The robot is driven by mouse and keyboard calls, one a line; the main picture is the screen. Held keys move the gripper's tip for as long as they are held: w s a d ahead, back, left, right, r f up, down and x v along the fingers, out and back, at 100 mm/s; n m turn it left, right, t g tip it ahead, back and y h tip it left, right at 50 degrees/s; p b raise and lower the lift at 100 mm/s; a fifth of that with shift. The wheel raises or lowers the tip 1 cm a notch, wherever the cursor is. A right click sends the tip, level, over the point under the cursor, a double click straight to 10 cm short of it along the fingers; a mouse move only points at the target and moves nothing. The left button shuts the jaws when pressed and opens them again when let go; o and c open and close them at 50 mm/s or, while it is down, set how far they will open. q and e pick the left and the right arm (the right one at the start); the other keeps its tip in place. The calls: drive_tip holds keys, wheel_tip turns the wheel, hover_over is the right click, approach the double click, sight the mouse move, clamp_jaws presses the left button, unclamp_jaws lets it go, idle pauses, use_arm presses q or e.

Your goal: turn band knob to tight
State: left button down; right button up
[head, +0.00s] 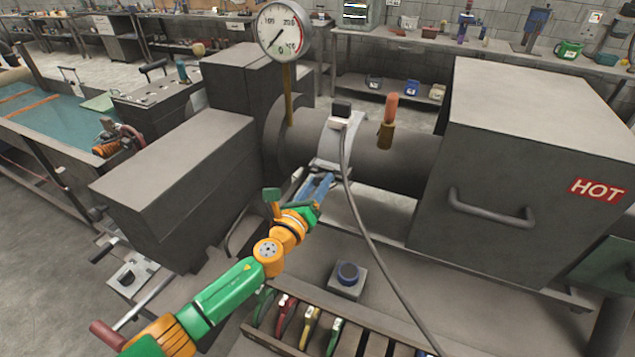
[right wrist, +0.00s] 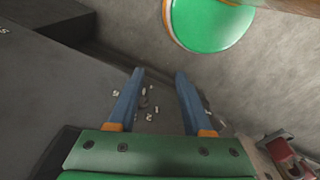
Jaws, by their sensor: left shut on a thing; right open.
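The light grey band (head: 335,142) wraps the dark barrel in the middle of the head view. A black box (head: 342,107) and a white plug with a grey cable sit on top of it. My left gripper (head: 320,181) reaches up from the lower left to the band's lower front edge. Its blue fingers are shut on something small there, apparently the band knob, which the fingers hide. The knob's setting cannot be read. My right gripper (right wrist: 160,72) is open and empty in the right wrist view, over a grey surface with small pale scraps.
A pressure gauge (head: 284,30) stands on a brass stem left of the band. An orange-handled fitting (head: 388,120) stands right of it. A large grey box marked HOT (head: 525,140) is at right. A tool rack (head: 310,325) and blue button (head: 347,273) lie in front.

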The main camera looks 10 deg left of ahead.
use_arm(q)
drive_tip(key=m, duration=0.2)
drive_tip(key=m+p, duration=0.1)
drive_tip(key=m, duration=0.1)
drive_tip(key=shift+r+m, duration=0.3)
drive_tip(key=shift+r, duration=0.05)
drive_tip(key=m, duration=0.3)
drive_tip(key=shift+f+m, duration=0.1)
drive_tip(key=shift+m, duration=0.2)
drive_tip(key=m, duration=0.4)
drive_tip(key=shift+d+m, duration=0.1)
drive_tip(key=shift+m, duration=0.2)
drive_tip(key=shift+f+m, duration=0.2)
drive_tip(key=shift+m, duration=5.45)
drive_tip(key=shift+f+m, duration=0.15)
drive_tip(key=shift+m, duration=5.5)
